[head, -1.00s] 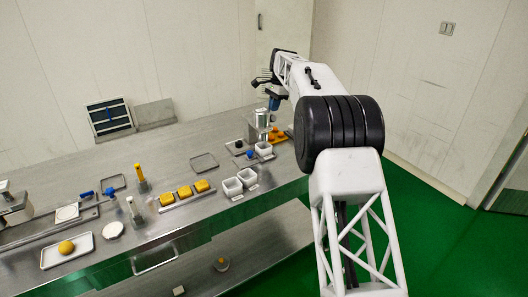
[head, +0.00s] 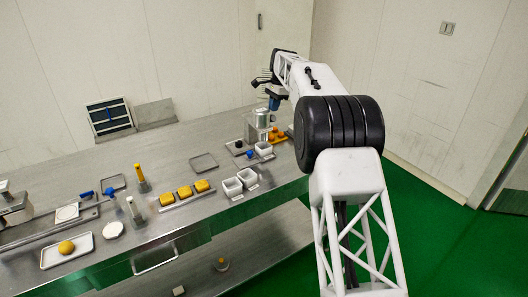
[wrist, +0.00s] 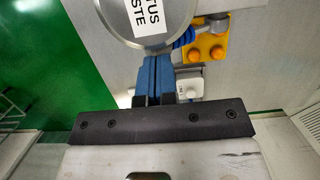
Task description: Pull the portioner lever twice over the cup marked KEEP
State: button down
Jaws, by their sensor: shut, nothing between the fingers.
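The portioner (head: 262,120) stands at the right end of the bench, with a metal canister. In the wrist view its round canister (wrist: 118,12) bears a label ending in "TUS" and "STE". My gripper (head: 274,104) is above and beside the portioner. In the wrist view its blue fingers (wrist: 160,62) are together and empty, overlapping the canister's edge. A blue ribbed part (wrist: 184,38) shows beside the canister; I cannot tell whether it is the lever. A white cup (head: 264,151) stands in front of the portioner. Two more white cups (head: 232,188) (head: 247,181) stand nearer the front edge. KEEP is not readable on any cup.
A yellow tray with orange pieces (head: 279,139) is right of the portioner; a yellow item also shows in the wrist view (wrist: 208,48). Blue (head: 249,154) and dark (head: 239,144) knobs lie left of the cup. Yellow blocks (head: 185,192) sit on a tray further left.

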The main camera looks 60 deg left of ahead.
jog(key=shift+w+x, duration=0.25)
jog(key=shift+x, duration=0.9)
dwell(0.5)
jog(key=shift+d+f, duration=0.15)
jog(key=shift+f, duration=0.4)
jog(key=shift+d+f, duration=0.1)
jog(key=shift+f, duration=0.15)
jog(key=shift+d+f, duration=0.15)
jog(key=shift+f, duration=0.55)
dwell(0.4)
jog(key=shift+w+x, duration=0.2)
jog(key=shift+x, duration=0.7)
dwell(0.7)
jog(key=shift+f, duration=0.55)
dwell(0.5)
jog(key=s+v, duration=0.1)
jog(key=v, duration=1.1)
jog(key=shift+s+r, duration=0.2)
jog(key=shift+s, duration=0.05)
dwell(1.0)
